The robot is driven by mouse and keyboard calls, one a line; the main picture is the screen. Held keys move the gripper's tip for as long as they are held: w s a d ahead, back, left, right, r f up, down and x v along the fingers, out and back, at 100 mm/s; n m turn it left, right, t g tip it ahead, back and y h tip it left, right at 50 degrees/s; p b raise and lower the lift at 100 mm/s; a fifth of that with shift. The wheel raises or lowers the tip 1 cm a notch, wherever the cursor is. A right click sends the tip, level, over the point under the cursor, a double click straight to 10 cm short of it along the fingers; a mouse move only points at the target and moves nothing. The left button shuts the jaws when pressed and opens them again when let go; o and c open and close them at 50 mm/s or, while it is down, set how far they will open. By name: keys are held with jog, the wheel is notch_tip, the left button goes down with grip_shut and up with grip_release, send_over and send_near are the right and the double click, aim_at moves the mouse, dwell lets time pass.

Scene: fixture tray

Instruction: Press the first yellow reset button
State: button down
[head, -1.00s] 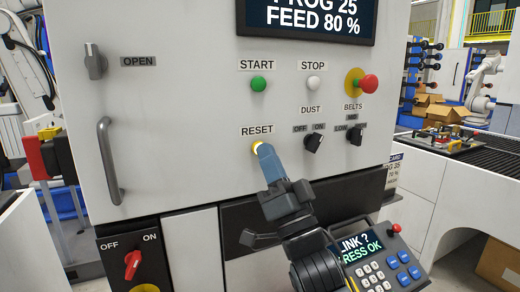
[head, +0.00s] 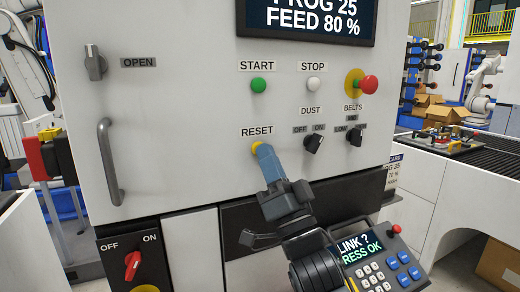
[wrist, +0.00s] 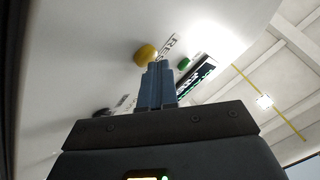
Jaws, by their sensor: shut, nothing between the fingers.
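The yellow reset button (head: 257,146) sits on the white machine panel under the RESET label. My gripper (head: 262,150) is shut and empty, with its blue fingertips at the button in the head view, covering its lower right part. In the wrist view the yellow button (wrist: 146,53) shows just beyond the tips of my shut fingers (wrist: 158,66). I cannot tell whether the tips touch it. The button looks less bright than before.
A green START button (head: 258,85), a white STOP button (head: 313,83) and a red button on yellow (head: 368,85) are above. Black DUST (head: 314,143) and BELTS (head: 356,136) knobs are to the right. A vertical handle (head: 110,160) is at left.

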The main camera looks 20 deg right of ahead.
jog(key=shift+s, duration=0.7)
jog(key=s+p, duration=0.2)
jog(key=s, duration=0.3)
dwell(0.7)
jog(key=s+f+n+g+h, duration=0.2)
jog(key=s+f+g, duration=0.4)
jog(key=s+f, duration=1.15)
jog(key=s+f+n+g, duration=0.1)
jog(key=s+n+g, duration=0.1)
jog(key=s, duration=0.8)
jog(key=s+f+n+g, duration=0.2)
jog(key=s+g, duration=0.2)
jog(key=s, duration=0.7)
jog(key=shift+a+f+h, duration=0.15)
jog(key=shift+f+h, duration=0.15)
jog(key=shift+h, duration=0.1)
